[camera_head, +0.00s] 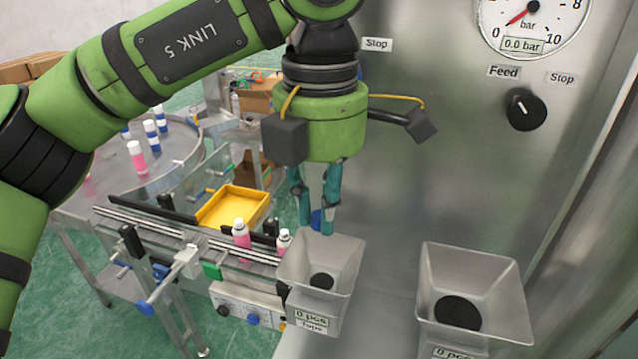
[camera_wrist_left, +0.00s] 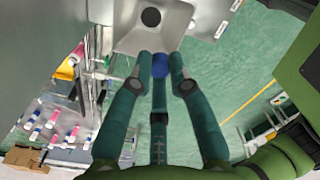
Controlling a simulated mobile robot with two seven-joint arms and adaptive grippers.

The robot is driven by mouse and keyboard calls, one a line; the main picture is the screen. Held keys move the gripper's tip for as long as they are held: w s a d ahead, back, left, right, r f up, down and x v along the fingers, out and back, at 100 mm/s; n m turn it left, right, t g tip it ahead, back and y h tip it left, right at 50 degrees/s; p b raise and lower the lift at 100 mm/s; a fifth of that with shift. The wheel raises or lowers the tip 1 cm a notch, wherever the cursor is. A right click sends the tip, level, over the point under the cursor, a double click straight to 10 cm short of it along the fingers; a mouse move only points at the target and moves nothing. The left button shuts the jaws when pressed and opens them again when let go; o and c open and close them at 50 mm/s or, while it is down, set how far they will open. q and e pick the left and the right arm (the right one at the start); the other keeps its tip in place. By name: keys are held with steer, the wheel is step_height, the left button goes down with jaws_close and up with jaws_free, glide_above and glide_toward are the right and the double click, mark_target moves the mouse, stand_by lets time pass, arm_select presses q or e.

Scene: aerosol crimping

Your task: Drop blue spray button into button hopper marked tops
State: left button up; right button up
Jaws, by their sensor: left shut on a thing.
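My left gripper (camera_head: 318,218) points down from above and is shut on the blue spray button (camera_head: 316,217). In the left wrist view the button (camera_wrist_left: 160,65) sits between the fingertips of the gripper (camera_wrist_left: 160,72). The button hopper (camera_head: 347,262) labelled "0 pcs Tops" is a grey square funnel with a dark round opening, just below the fingertips. The button is over the hopper's back left rim area, above it. The hopper also shows at the top of the left wrist view (camera_wrist_left: 185,22). My right gripper is not in view.
A second grey hopper (camera_head: 505,285) stands to the right, its label partly cut off. A steel panel with a gauge (camera_head: 533,22) and a Feed knob (camera_head: 526,110) rises behind. A yellow tray (camera_head: 232,207) and a conveyor with pink-and-white cans (camera_head: 241,234) lie to the left.

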arm_select(q)
steer(key=f, duration=0.5)
steer(key=shift+w+a+f, duration=0.1)
steer(key=shift+w+f, duration=0.1)
steer(key=shift+w, duration=0.15)
steer(key=shift+s+f, duration=0.1)
steer(key=shift+f, duration=0.4)
steer(key=shift+s+f, duration=0.1)
steer(key=shift+f, duration=0.3)
steer(key=o, duration=0.7)
steer(key=shift+o, duration=0.2)
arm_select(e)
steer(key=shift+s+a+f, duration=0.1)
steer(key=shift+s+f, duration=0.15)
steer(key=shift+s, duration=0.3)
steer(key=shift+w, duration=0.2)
